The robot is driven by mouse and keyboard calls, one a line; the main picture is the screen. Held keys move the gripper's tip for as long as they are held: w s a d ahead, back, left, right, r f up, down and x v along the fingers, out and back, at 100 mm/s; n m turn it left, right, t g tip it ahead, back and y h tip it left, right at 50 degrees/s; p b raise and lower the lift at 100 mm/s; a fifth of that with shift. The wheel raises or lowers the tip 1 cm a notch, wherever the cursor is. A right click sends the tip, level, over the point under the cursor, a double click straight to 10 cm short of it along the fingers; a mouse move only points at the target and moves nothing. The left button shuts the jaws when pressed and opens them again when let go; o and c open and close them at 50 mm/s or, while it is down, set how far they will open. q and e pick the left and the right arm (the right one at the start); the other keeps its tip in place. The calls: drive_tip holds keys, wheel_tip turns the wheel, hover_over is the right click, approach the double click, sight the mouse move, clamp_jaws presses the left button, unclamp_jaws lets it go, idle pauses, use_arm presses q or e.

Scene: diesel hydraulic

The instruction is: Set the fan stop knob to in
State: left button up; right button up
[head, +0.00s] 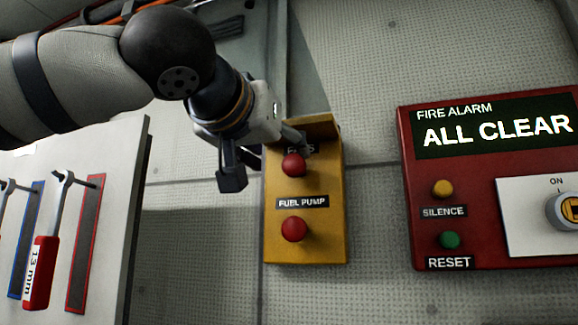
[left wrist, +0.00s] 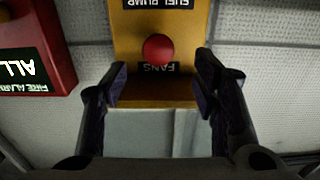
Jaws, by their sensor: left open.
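The fan stop knob (head: 293,165) is a round red knob on the upper part of a yellow box (head: 320,220) on the wall. Its FANS label is partly hidden by my gripper in the head view. In the left wrist view the knob (left wrist: 158,48) appears upside down, with the label FANS (left wrist: 158,68) below it. My left gripper (head: 263,157) is open and empty at the box's upper left. In the left wrist view its fingers (left wrist: 162,84) stand apart on either side of the label, short of the knob. Whether the knob is in or out is hard to tell.
A second red knob (head: 294,229) labelled FUEL PUMP sits lower on the same box. A red fire alarm panel (head: 460,185) reading ALL CLEAR is to the right. A white board (head: 120,190) with hanging wrenches stands at the left. Bare wall lies between.

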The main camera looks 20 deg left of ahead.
sight(292, 164)
use_arm(q)
drive_tip(key=w, duration=0.6)
drive_tip(key=shift+d+f+b, duration=0.2)
drive_tip(key=shift+f+b, duration=0.05)
drive_tip(key=shift+b, duration=0.05)
drive_tip(key=shift+w+r, duration=0.1)
drive_tip(key=shift+w, duration=0.3)
drive_tip(key=shift+s+r, duration=0.1)
